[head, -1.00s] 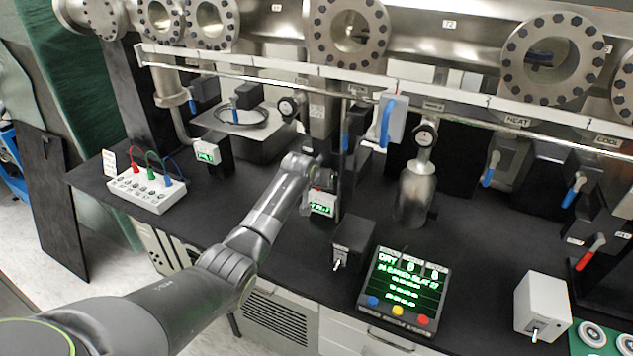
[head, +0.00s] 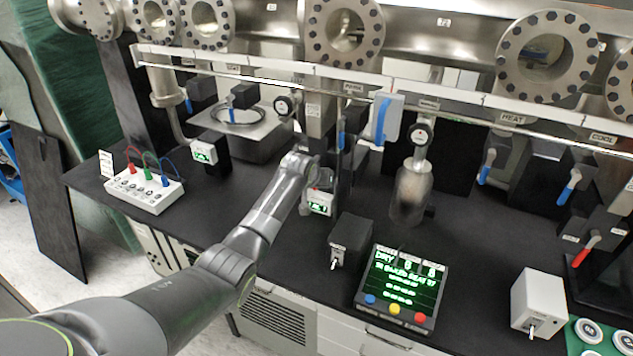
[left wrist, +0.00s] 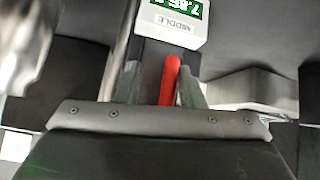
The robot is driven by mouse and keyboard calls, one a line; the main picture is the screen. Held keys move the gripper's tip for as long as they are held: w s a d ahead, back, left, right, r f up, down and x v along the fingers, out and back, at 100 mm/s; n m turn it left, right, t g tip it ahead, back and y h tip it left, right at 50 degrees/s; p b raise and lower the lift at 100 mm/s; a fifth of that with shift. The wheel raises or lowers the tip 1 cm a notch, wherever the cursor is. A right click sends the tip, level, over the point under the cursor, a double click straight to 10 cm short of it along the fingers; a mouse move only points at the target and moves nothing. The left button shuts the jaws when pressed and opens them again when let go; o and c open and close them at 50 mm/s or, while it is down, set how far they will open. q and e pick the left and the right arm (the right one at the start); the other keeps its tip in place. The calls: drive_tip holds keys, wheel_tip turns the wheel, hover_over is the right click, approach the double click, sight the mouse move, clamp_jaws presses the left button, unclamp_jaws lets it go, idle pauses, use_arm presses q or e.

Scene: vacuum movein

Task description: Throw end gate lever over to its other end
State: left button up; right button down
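In the left wrist view a red lever handle (left wrist: 171,78) stands between the two fingers of my left gripper (left wrist: 160,88). The fingers are apart, with a visible gap on the handle's left side; I cannot tell if the right finger touches it. A white gauge labelled MIDDLE (left wrist: 175,25) is just beyond. In the head view my left arm reaches to this same small gauge (head: 319,202), and its wrist hides most of the lever. No label naming the end gate is readable. Another red lever (head: 586,250) is at the far right. My right gripper is not in view.
A black display panel (head: 402,288) and a black switch box (head: 350,240) stand near the bench front. A metal cylinder (head: 411,195) is right of my gripper. A long rail (head: 450,110) crosses above the bench. A white socket box (head: 143,188) is at the left.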

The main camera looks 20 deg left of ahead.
use_arm(q)
drive_tip(key=shift+r, duration=0.1)
drive_tip(key=b+v, duration=0.2)
drive_tip(key=v, duration=1.5)
drive_tip(key=shift+s+a, duration=0.1)
drive_tip(key=shift+s, duration=0.05)
